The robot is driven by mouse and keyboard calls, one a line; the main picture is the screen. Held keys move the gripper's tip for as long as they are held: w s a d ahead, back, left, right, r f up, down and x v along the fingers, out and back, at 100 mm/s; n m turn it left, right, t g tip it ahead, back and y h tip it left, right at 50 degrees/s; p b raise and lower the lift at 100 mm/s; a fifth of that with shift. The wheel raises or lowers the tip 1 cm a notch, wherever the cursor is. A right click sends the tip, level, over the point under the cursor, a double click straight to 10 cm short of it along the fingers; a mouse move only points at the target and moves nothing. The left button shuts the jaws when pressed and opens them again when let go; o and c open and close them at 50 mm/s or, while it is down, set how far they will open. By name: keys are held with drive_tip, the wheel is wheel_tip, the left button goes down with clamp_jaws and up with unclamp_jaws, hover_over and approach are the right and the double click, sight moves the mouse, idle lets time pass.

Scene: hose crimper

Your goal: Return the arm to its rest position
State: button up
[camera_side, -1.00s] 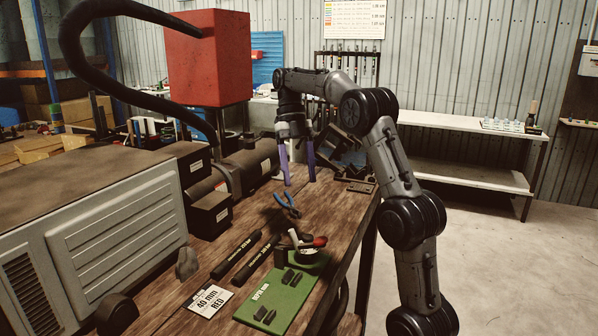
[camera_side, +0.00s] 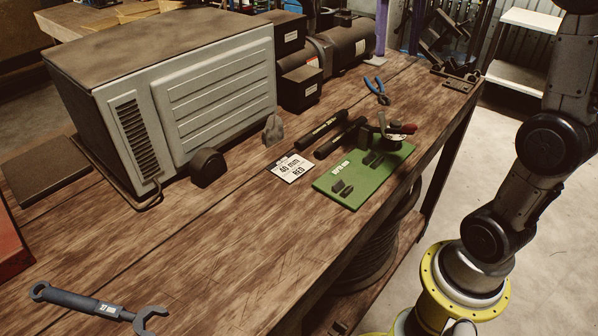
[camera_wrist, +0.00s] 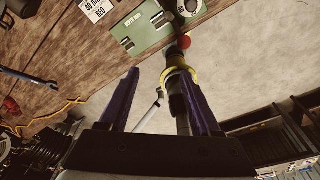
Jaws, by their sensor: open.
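My gripper (camera_wrist: 160,78) shows in the wrist view with its two purple fingers apart and nothing between them. The wooden workbench (camera_side: 235,230) fills much of the side view. My dark arm links stand at the right of the bench, rising from a yellow base. The fingers appear clear of the tools in the wrist view.
The bench holds a green board (camera_side: 345,190), a white card (camera_side: 291,168) reading 40 mm RED, blue pliers (camera_side: 376,91), a wrench (camera_side: 100,308) and a big grey box machine (camera_side: 215,95). Dark cylindrical machinery (camera_side: 345,50) stands behind. Bare floor lies right of the bench.

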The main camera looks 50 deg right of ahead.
drive_tip(key=s+a+f+m+t+h, duration=0.1)
drive_tip(key=s+a+f+m+t, duration=0.3)
drive_tip(key=s+a+m, duration=0.45)
wheel_tip(320, 180, down, 10)
drive_tip(key=s+m+t, duration=0.2)
drive_tip(key=m+t, duration=0.1)
drive_tip(key=m, duration=1.6)
drive_tip(key=shift+s+a, duration=0.3)
drive_tip(key=shift+a, duration=0.15)
